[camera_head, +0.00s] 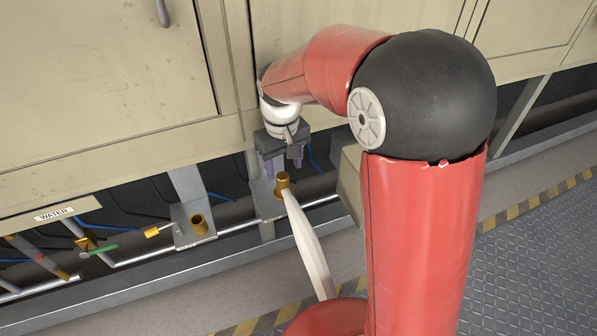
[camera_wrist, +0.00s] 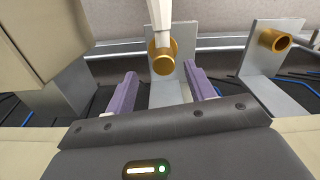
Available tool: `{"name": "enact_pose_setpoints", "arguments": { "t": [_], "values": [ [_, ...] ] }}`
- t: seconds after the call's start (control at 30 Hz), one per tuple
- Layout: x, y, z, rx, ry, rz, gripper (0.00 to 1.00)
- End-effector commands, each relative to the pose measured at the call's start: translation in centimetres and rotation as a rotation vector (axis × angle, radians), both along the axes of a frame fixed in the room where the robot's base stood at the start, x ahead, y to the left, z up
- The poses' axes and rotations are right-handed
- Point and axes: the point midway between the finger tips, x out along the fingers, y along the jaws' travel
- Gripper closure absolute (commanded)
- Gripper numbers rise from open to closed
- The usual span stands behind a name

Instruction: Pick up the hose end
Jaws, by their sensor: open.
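The hose end is a brass coupling (camera_head: 283,182) on a pale, flat hose (camera_head: 310,250). It sits at a grey bracket plate (camera_head: 266,203) low along the furnace side. The wrist view shows the brass coupling (camera_wrist: 163,63) with the hose (camera_wrist: 160,14) rising out of the top edge. My gripper (camera_head: 282,166) is open, with purple fingers, just behind the coupling in the head view. In the wrist view my gripper (camera_wrist: 161,76) has its fingers left and right of the coupling, with nothing between them. The coupling looks a little beyond the fingertips; the exact gap is unclear.
A second bracket (camera_head: 188,236) with a bare brass fitting (camera_head: 199,224) stands to the left; this fitting also shows in the wrist view (camera_wrist: 275,40). A beige box (camera_head: 349,185) is close to the right. Pipes, blue cables and a valve with a green handle (camera_head: 103,249) run below the furnace panels.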

Motion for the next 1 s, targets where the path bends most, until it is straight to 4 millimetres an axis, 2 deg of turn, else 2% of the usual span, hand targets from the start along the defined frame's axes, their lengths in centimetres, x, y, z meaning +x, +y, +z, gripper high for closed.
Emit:
{"name": "enact_pose_setpoints", "arguments": {
  "t": [0.5,0.77,0.8,1.0],
  "values": [
    [0.0,0.3,-6.6,-0.001,0.002,-0.002,0.46],
    [0.1,0.3,-6.9,0.000,-0.001,-0.002,0.46],
    [0.1,0.3,-6.9,0.000,-0.001,-0.002,0.47],
    [0.1,0.3,-6.9,0.000,-0.001,-0.002,0.73]
  ]
}}
